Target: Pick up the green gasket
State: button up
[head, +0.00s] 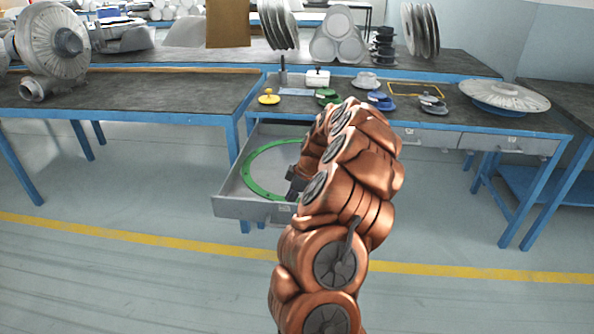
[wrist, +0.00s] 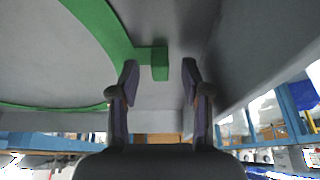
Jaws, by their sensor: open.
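The green gasket (head: 260,178) is a large flat ring lying in the open drawer (head: 225,205). My arm hides its right part in the head view. In the wrist view the gasket (wrist: 108,30) curves across the upper left, with a small green tab (wrist: 159,62) sticking out from its edge. My gripper (wrist: 160,75) is open and empty in the wrist view, its two fingers on either side of the tab's lower end. I cannot tell how far the fingertips are from the tab. In the head view my gripper (head: 296,185) is mostly hidden behind my arm.
The drawer walls stand close around the gasket; one wall (wrist: 240,55) runs just right of my gripper. The bench top (head: 460,112) above holds several coloured parts, including a yellow one (head: 269,97), and a large grey disc (head: 504,96). The floor in front is clear.

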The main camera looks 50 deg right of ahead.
jog(key=shift+w+f, duration=0.1)
jog(key=shift+f, duration=0.1)
grip_shut()
jog(key=shift+r, duration=0.15)
dwell(0.4)
